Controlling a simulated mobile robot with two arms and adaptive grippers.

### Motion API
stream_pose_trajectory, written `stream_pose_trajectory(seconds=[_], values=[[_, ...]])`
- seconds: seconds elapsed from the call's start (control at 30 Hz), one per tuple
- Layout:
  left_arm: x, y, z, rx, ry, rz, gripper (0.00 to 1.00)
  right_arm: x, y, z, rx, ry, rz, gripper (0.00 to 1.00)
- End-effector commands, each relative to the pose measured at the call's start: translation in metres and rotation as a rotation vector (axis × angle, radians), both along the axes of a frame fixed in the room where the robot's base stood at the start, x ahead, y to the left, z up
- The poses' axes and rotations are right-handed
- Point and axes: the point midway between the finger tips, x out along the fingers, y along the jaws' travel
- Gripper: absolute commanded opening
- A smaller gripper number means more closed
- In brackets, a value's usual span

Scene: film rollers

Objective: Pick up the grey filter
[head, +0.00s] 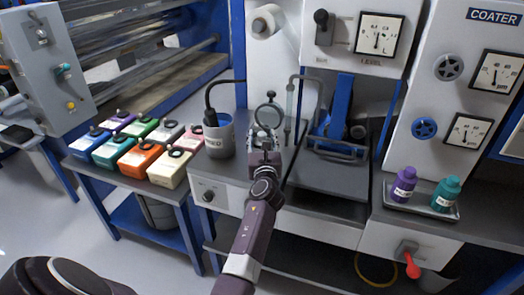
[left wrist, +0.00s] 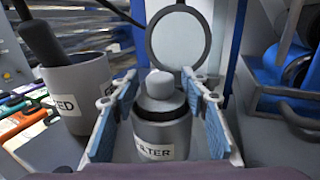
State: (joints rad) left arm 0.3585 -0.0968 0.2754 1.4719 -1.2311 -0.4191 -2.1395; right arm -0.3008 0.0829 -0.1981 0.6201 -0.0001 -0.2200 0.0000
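The grey filter (left wrist: 163,128) is a grey cylinder with a paler rounded top and a white label ending in "TER". It stands upright in the left wrist view, between the fingers of my left gripper (left wrist: 158,118). The blue finger pads are spread, one on each side of it, with a visible gap on both sides. In the head view my left gripper (head: 265,155) reaches over the grey-topped bench and mostly hides the filter. My right gripper is not in view.
A grey cup (head: 219,138) holding a dark handle stands close left of the gripper. A ring on a stand (left wrist: 178,38) rises just behind the filter. Coloured boxes (head: 141,158) sit at left. A tray (head: 420,203) with purple and teal bottles is at right.

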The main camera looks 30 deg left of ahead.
Motion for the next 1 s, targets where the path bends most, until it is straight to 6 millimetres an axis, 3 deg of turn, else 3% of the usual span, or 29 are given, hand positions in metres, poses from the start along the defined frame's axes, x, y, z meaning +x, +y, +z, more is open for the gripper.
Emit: stream_pose_trajectory(seconds=[0.07, 0.37, 0.77, 1.0], values=[[0.000, 0.000, 0.000, 0.000, 0.000, 0.000, 0.34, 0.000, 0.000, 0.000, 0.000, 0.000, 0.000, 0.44], [0.000, -0.001, 0.000, -0.001, 0.001, 0.000, 0.01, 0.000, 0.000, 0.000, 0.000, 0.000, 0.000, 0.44], [0.000, -0.001, 0.001, 0.000, 0.000, 0.000, 0.00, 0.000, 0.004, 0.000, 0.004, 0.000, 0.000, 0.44], [0.000, 0.000, 0.017, 0.000, -0.002, 0.001, 0.00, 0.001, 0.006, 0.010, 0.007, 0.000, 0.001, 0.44]])
